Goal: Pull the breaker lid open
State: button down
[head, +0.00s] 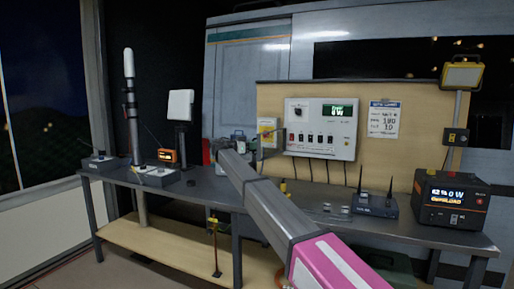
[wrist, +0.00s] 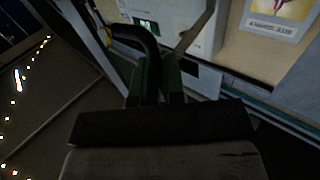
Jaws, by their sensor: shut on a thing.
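My gripper (wrist: 158,68) is shut on this handle. In the head view my gripper (head: 222,146) is small and dark, just left of and in front of the box. I cannot tell how far the lid stands from the box.
The grey bench (head: 205,195) runs below. A router (head: 375,204) and a black power unit (head: 451,200) stand right; antenna gear (head: 130,95) stands left.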

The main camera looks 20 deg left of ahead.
jog(key=shift+w, duration=0.1)
dwell(0.3)
jog(key=c, duration=1.2)
grip_release()
jog(key=shift+c, duration=0.2)
jog(key=v, duration=1)
jog(key=shift+s+a, duration=0.25)
jog(key=shift+a, duration=0.05)
